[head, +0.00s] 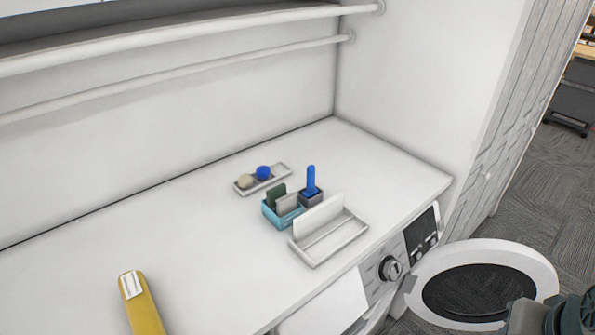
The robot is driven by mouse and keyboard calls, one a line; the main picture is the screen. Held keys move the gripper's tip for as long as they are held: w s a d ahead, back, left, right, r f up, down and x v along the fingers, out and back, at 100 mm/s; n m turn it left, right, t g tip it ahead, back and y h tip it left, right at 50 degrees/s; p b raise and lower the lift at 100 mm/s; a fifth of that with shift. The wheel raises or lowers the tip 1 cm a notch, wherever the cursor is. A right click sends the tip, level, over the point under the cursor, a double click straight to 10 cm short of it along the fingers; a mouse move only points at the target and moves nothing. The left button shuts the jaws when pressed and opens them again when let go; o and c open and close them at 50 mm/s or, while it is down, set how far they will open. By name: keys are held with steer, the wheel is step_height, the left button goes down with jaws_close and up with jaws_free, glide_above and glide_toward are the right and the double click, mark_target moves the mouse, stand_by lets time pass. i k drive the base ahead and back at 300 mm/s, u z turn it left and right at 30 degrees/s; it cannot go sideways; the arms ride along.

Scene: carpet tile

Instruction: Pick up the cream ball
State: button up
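The cream ball (245,181) sits at the left end of a small pale tray (280,172) on the white countertop. A blue ball (263,173) sits in the same tray, just right of the cream ball. What looks like part of my arm shows as dark grey shapes at the bottom right corner, far from the tray. My gripper's fingers do not show, so its opening and contents are hidden.
In front of the tray are a teal box (283,214) holding upright cards, a dark holder (311,196) with a blue stick, and a white slotted rack (329,241). A yellow object (143,308) lies lower left. The washer door (540,263) hangs open. Rails (180,73) run above.

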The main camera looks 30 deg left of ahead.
mark_target(245, 180)
steer(key=z, duration=0.75)
steer(key=i, duration=0.85)
steer(key=u, duration=3.1)
steer(key=i, duration=0.5)
